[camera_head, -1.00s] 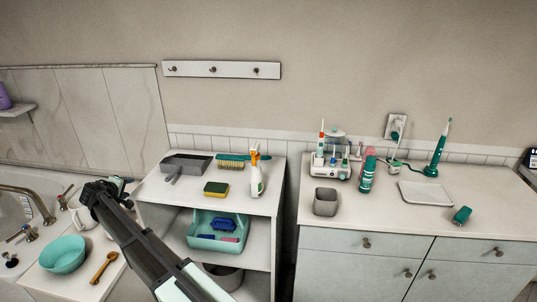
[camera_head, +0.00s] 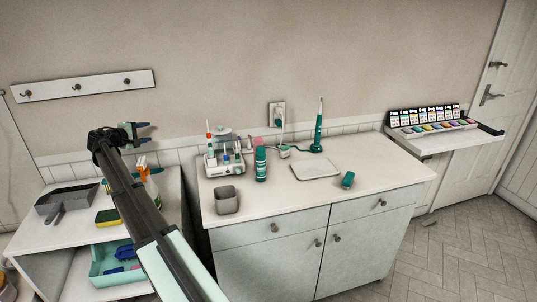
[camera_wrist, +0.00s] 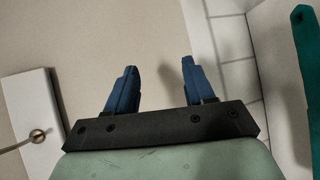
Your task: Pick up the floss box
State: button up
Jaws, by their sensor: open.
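A small teal box (camera_head: 348,180), probably the floss box, lies on the right cabinet's white top, just right of a shallow pale tray (camera_head: 316,169). It is too small to read any label. My gripper (camera_head: 145,132) is up at the left in the head view, above the low shelf unit and well left of the box. In the wrist view its two blue fingers (camera_wrist: 158,67) are apart with nothing between them. That view faces the wall and does not show the box.
A grey cup (camera_head: 227,200), a toothbrush stand (camera_head: 222,160), a teal can (camera_head: 261,163) and an upright electric toothbrush (camera_head: 318,130) stand on the cabinet. A hook rail (camera_head: 85,84) is on the wall. The counter's front right area is clear.

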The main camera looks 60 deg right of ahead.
jog(key=s+d+r+m+g, duration=0.1)
jog(key=s+d+r+g, duration=0.1)
jog(key=s+d, duration=0.5)
jog(key=s+d+r+g, duration=0.2)
jog(key=s+d, duration=0.4)
jog(key=d, duration=0.4)
jog(key=n+t+y, duration=0.2)
jog(key=n+y, duration=1)
jog(key=y, duration=0.3)
send_over(284, 148)
jog(key=w, duration=0.1)
notch_tip(284, 148, down, 6)
notch_tip(284, 148, down, 9)
jog(key=shift+d+r, duration=0.1)
jog(key=shift+s+f, duration=0.2)
jog(key=shift+f, duration=1.1)
jog(key=shift+s+f, duration=0.15)
jog(key=shift+f, duration=1.15)
jog(key=c, duration=0.9)
